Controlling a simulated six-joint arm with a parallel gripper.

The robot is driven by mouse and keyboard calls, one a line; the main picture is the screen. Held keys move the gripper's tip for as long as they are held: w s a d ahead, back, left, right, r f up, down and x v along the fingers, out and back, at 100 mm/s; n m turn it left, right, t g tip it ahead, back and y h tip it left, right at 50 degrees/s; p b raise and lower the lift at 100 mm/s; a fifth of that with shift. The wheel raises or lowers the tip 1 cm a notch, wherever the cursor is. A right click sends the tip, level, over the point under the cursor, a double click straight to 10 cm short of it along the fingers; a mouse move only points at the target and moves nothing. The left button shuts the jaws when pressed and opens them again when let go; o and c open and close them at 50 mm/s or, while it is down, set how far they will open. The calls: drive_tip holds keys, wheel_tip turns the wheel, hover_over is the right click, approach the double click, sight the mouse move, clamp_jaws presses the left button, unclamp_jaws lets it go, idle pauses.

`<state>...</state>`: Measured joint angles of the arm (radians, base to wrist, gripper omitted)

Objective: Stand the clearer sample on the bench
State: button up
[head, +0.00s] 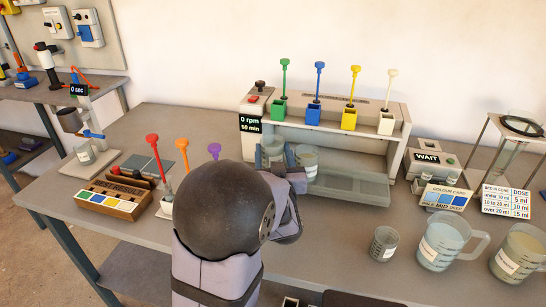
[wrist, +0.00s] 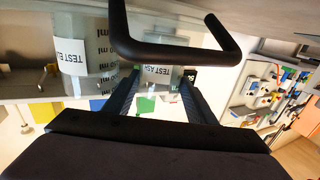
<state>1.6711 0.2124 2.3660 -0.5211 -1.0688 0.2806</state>
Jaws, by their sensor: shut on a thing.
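Two clear glass beakers with white TEST labels are at the grey stirrer rack. The left beaker (head: 272,147) and right beaker (head: 306,159) stand side by side, partly hidden by my arm in the head view. In the wrist view, which looks upside down, one labelled beaker (wrist: 155,75) is between the fingers of my gripper (wrist: 160,92), which is shut on it. The other beaker (wrist: 88,45) is beside it, outside the fingers. The held one seems to be the left beaker. I cannot tell which liquid is clearer. The grey bench (head: 235,262) is below.
The stirrer rack (head: 397,160) carries green, blue, yellow and white paddles. Red, orange and purple paddles (head: 182,145) stand at left by a wooden block (head: 112,201). A small beaker (head: 383,243) and jugs (head: 445,240) are at right. The bench's left middle has bare room.

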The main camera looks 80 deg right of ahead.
sight(274, 160)
drive_tip(key=shift+f, duration=0.5)
drive_tip(key=shift+f, duration=0.2)
drive_tip(key=o, duration=1.2)
drive_tip(key=shift+o, duration=0.2)
drive_tip(key=v, duration=0.5)
drive_tip(key=shift+s+a+f+b, duration=0.1)
drive_tip(key=shift+s+a+b, duration=0.05)
drive_tip(key=shift+s+b, duration=0.15)
drive_tip(key=shift+a+f+b, duration=0.15)
drive_tip(key=shift+f+b, duration=0.05)
drive_tip(key=shift+b, duration=0.75)
drive_tip(key=shift+a+b, duration=0.25)
drive_tip(key=shift+b, duration=0.7)
drive_tip(key=shift+s+a+r+b, duration=0.2)
drive_tip(key=shift+a+b, duration=0.25)
drive_tip(key=shift+b, duration=0.7)
